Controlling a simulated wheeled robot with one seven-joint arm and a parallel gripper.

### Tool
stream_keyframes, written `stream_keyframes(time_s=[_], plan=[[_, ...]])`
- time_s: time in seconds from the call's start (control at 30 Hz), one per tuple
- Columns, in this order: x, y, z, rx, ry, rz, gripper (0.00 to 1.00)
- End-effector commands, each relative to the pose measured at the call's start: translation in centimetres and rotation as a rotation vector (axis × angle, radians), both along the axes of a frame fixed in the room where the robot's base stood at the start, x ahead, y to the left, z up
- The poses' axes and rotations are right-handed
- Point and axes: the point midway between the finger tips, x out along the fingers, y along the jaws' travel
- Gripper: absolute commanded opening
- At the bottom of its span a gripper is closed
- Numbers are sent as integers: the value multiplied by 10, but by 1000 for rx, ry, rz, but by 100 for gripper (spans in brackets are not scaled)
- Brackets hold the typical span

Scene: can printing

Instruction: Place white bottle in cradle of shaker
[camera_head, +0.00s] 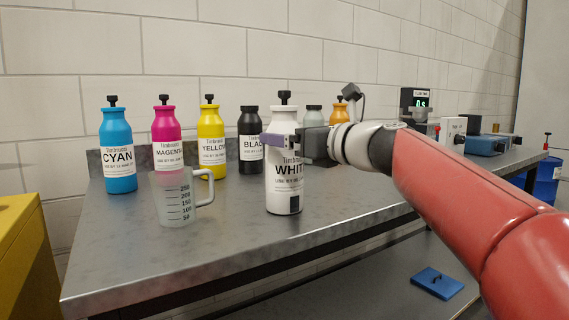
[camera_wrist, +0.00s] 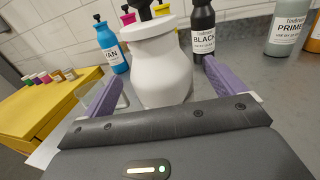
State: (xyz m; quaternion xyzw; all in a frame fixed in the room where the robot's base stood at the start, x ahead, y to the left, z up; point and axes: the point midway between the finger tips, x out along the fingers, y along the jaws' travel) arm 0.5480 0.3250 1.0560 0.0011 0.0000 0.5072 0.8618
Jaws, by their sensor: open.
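The white bottle (camera_head: 284,170), with a black cap and a "WHIT…" label, stands upright on the metal bench near its front. It fills the middle of the wrist view (camera_wrist: 160,72). My gripper (camera_head: 279,141) is at the bottle's upper body, coming from the right. Its purple fingers (camera_wrist: 160,80) are open, one on each side of the bottle. Whether a finger touches it, I cannot tell. A blue device (camera_head: 487,145) at the bench's far right may be the shaker; its cradle cannot be made out.
A measuring jug (camera_head: 176,203) stands left of the white bottle. Cyan (camera_head: 118,150), magenta (camera_head: 166,138), yellow (camera_head: 211,142) and black (camera_head: 250,140) bottles line the back. A scale display (camera_head: 414,103) stands farther right. A yellow cabinet (camera_head: 25,250) is at left. The bench's front left is clear.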

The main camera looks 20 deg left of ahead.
Motion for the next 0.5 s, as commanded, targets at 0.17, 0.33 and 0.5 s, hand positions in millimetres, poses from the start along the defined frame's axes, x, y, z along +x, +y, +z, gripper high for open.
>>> stream_keyframes(time_s=[0.17, 0.33, 0.5], plan=[[13, 22, -2, -1, 0, 1, 95], [15, 27, -2, -1, 0, 0, 95], [15, 26, -2, -2, -1, 0, 91]])
